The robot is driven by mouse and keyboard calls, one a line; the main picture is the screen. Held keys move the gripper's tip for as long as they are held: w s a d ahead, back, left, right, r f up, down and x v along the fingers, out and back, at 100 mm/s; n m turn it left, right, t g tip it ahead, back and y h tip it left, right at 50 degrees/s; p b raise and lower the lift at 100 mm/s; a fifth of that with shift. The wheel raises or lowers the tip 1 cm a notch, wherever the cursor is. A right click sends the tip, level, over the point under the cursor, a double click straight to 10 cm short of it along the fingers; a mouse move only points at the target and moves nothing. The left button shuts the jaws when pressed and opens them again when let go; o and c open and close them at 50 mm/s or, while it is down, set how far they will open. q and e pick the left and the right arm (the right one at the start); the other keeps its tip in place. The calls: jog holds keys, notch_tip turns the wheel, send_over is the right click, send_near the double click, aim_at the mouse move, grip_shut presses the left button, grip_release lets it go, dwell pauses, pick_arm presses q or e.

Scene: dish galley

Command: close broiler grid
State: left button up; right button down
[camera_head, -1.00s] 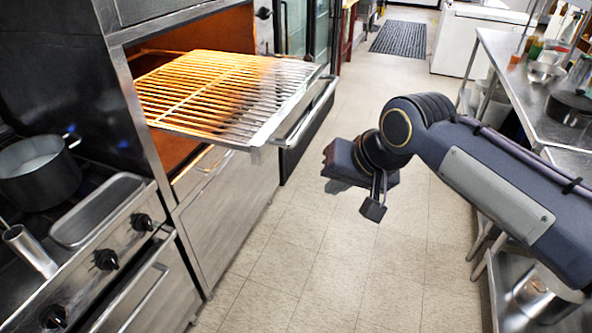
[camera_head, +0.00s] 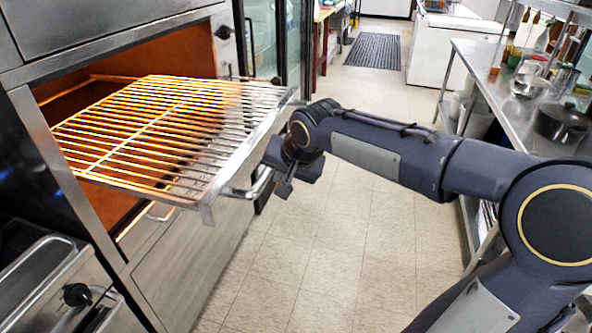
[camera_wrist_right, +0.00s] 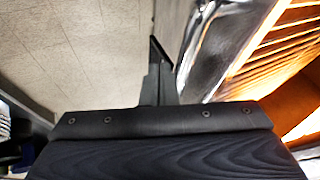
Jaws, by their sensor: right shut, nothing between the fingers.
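The broiler grid (camera_head: 165,130) is a wire rack that sticks out of the orange-lit broiler opening (camera_head: 185,50). Its metal front edge (camera_head: 238,165) has a bar handle (camera_head: 248,190) along it. My right gripper (camera_head: 272,158) is shut and empty, right at the front edge and handle. In the right wrist view its dark fingers (camera_wrist_right: 158,75) are beside the shiny front (camera_wrist_right: 215,45), with the grid's bars (camera_wrist_right: 285,45) beyond. I cannot tell whether the fingers touch the metal. My left gripper is not in view.
A range with a black knob (camera_head: 77,295) and a metal pan (camera_head: 40,285) stands at the lower left. A steel counter (camera_head: 490,75) with pots is on the right. The tiled floor (camera_head: 340,230) between is clear. A dark mat (camera_head: 374,50) lies farther back.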

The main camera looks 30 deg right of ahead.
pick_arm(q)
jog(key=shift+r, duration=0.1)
pick_arm(e)
jog(key=shift+w+a, duration=0.4)
jog(key=shift+w, duration=0.05)
jog(key=shift+a, duration=0.1)
